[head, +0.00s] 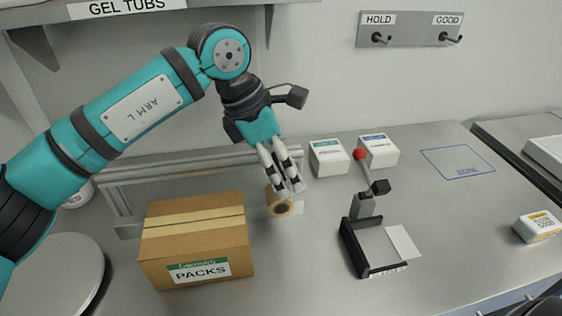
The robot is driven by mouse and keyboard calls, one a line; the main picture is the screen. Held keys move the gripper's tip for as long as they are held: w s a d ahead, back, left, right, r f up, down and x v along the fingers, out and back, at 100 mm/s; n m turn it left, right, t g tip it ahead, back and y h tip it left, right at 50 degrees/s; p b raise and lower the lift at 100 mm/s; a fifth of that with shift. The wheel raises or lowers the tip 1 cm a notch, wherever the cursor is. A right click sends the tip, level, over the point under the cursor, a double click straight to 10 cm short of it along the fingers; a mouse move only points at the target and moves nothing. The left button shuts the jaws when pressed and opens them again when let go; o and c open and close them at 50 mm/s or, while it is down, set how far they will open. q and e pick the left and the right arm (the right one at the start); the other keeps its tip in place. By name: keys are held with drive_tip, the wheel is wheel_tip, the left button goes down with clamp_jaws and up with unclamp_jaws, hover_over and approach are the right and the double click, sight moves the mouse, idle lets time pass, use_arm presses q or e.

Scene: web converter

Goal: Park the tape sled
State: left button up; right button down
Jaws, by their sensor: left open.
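The tape sled (279,207) shows as a tan tape roll with a dark core and a pale part beside it, just right of the carton at the metal rail. My left gripper (290,188) comes down from above with its pale fingers apart and empty. Its fingertips are over the roll and hide part of it; I cannot tell if they touch. A brown carton labelled PACKS (196,240) stands left of the sled, with a tan strip along its top. A metal rail frame (190,160) runs behind the carton. My right gripper is not in view.
A black fixture (352,250) with a red-knobbed lever (360,155) stands right of the sled. Two white boxes (328,157) (379,150) stand behind it. A blue outlined DONE area (457,161) is empty. Another small box (537,227) sits far right. A round grey disc (60,275) lies left.

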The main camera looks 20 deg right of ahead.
use_arm(q)
drive_tip(key=shift+a, duration=0.15)
drive_tip(key=shift+w+a+r, duration=0.1)
drive_tip(key=shift+r, duration=0.1)
drive_tip(key=v, duration=1.1)
drive_tip(key=shift+r, duration=0.25)
drive_tip(key=shift+r, duration=0.1)
